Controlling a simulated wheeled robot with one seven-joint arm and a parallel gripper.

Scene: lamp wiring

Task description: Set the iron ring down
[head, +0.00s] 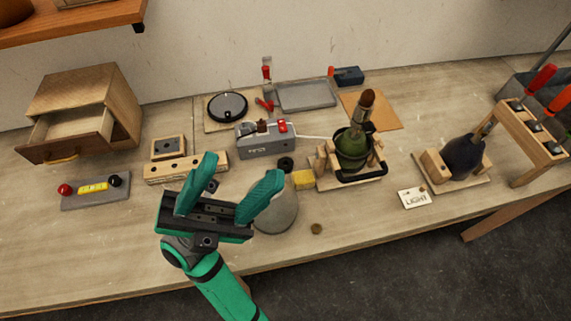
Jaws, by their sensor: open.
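My gripper (240,168) is open, with its two green fingers spread and nothing visible between them. It is over the front middle of the bench, left of the bottle stand. A dark ring (337,139) shows around the green bottle (352,150), which stands upright in a wooden stand; I cannot tell for sure that this is the iron ring. A black bar (376,172) runs along the stand's front right. A small black ring (286,164) lies on the bench left of the stand, apart from my gripper.
A grey cone-shaped shade (277,212) stands just right of my gripper, partly hidden by it. A grey box (266,142) with switches is behind. A dark bottle (463,156) and a tool rack (530,140) stand at right.

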